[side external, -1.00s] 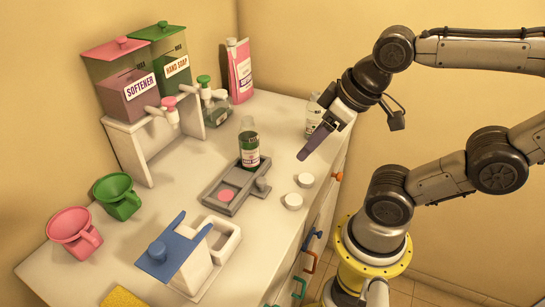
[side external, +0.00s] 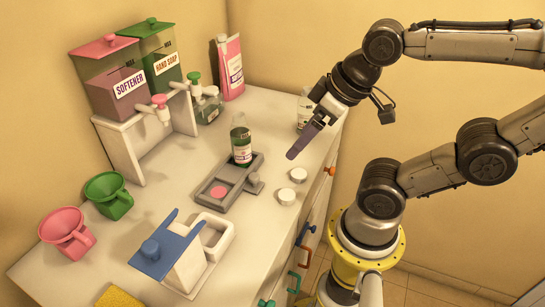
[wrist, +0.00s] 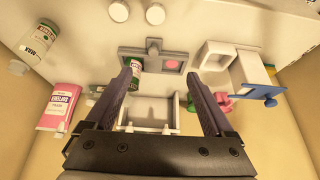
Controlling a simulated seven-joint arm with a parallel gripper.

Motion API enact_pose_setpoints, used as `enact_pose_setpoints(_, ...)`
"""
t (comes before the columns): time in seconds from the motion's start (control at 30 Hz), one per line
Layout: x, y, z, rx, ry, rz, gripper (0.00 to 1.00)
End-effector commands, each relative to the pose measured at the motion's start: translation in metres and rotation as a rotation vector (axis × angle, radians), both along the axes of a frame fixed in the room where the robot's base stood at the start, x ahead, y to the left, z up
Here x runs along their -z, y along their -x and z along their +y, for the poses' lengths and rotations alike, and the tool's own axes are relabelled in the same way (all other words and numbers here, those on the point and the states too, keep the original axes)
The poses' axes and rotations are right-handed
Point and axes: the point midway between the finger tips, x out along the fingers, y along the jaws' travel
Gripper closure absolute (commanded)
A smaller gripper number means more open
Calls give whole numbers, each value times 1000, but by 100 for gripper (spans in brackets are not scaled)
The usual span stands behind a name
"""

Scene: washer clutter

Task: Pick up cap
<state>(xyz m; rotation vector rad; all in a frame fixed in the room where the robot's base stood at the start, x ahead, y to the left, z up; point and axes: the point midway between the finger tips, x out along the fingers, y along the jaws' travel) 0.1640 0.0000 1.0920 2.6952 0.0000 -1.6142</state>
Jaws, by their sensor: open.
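Two round white caps lie flat on the white counter near its front edge. The farther cap (side external: 299,174) and the nearer cap (side external: 286,196) are a little apart. In the wrist view, two white discs (wrist: 118,11) (wrist: 155,13) show at the top edge. My gripper (side external: 291,155) is open and empty, in the air above the counter, with its dark fingers angled down to the left. In the side view its tips appear just above the farther cap; the exact height is unclear. In the wrist view the fingers (wrist: 161,76) are spread wide and the caps lie beyond their tips.
A grey tray (side external: 213,203) holds a green bottle (side external: 241,143) and a pink disc (side external: 218,191). A white bottle (side external: 304,108) stands behind my gripper. A blue-and-white stand (side external: 185,255), green cup (side external: 108,194), pink cup (side external: 66,232) and dispensers (side external: 128,85) occupy the left side.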

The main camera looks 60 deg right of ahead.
Motion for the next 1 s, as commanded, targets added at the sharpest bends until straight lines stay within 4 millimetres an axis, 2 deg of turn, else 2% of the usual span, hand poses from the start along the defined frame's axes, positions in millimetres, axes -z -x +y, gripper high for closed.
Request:
enact_pose_setpoints(0.23, 0, 0, 0, 19, -10, 0, 12)
enact_pose_setpoints(0.37, -1, 2, 0, 144, -76, 11, 12)
enact_pose_setpoints(0.47, -5, -2, -2, 335, -166, 42, 12)
enact_pose_setpoints(0.57, -4, -11, -11, 612, -256, 111, 12)
enact_pose_setpoints(0.67, 1, -22, -28, 924, -330, 187, 12)
enact_pose_setpoints(0.8, 19, -36, -62, 1351, -386, 301, 12)
enact_pose_setpoints(0.9, 31, -39, -81, 1479, -387, 354, 12)
enact_pose_setpoints(1.0, 39, -37, -91, 1526, -384, 385, 12)
